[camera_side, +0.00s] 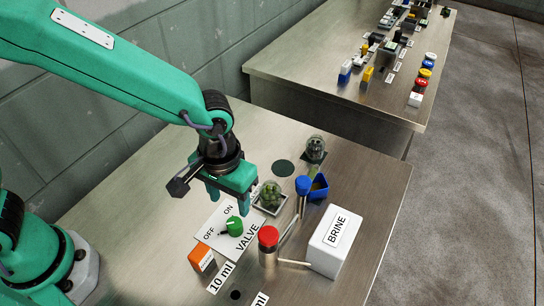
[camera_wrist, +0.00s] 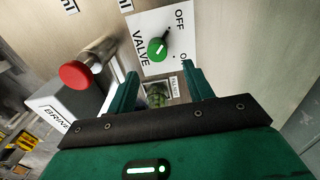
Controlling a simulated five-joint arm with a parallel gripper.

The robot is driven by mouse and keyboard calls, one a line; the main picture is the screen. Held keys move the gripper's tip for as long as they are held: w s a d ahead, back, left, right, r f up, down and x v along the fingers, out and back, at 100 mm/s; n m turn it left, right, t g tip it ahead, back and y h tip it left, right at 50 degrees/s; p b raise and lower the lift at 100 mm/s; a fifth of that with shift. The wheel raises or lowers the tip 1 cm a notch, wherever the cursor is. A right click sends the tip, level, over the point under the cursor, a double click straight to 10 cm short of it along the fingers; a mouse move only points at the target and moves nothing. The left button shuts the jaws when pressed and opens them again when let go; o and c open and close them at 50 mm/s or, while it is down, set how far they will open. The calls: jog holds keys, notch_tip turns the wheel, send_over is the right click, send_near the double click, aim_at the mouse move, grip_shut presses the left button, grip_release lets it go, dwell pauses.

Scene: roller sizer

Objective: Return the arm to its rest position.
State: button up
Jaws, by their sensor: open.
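My green gripper (camera_side: 228,200) hangs above the valve plate in the side view, fingers pointing down. In the wrist view the gripper (camera_wrist: 158,84) is open with nothing between its fingertips. The green valve knob (camera_side: 235,226) sits on the white plate (camera_side: 209,241) marked ON, OFF and VALVE. The knob also shows in the wrist view (camera_wrist: 158,49), beyond the fingertips and apart from them. A small tray of green pieces (camera_side: 270,197) stands beside the fingers; in the wrist view the pieces (camera_wrist: 156,94) show between the fingers.
A white BRINE box (camera_side: 334,242), a red-capped cylinder (camera_side: 268,246), a blue-capped part (camera_side: 302,188), a blue container (camera_side: 319,187) and an orange block (camera_side: 202,259) stand close by. A glass-like dome (camera_side: 315,149) stands behind. The right part of the steel table (camera_side: 376,190) is clear.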

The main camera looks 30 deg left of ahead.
jog(key=a+r+t, duration=0.2)
jog(key=a+r, duration=0.9)
jog(key=a, duration=0.3)
jog(key=s+a+r+t, duration=0.1)
jog(key=s+a+r, duration=0.1)
jog(key=a, duration=0.3)
jog(key=s+a+r+t, duration=0.2)
jog(key=s+a, duration=0.2)
jog(key=a, duration=0.1)
jog(key=shift+s+a+r, duration=0.15)
jog(key=shift+a+r, duration=0.1)
jog(key=shift+r, duration=0.1)
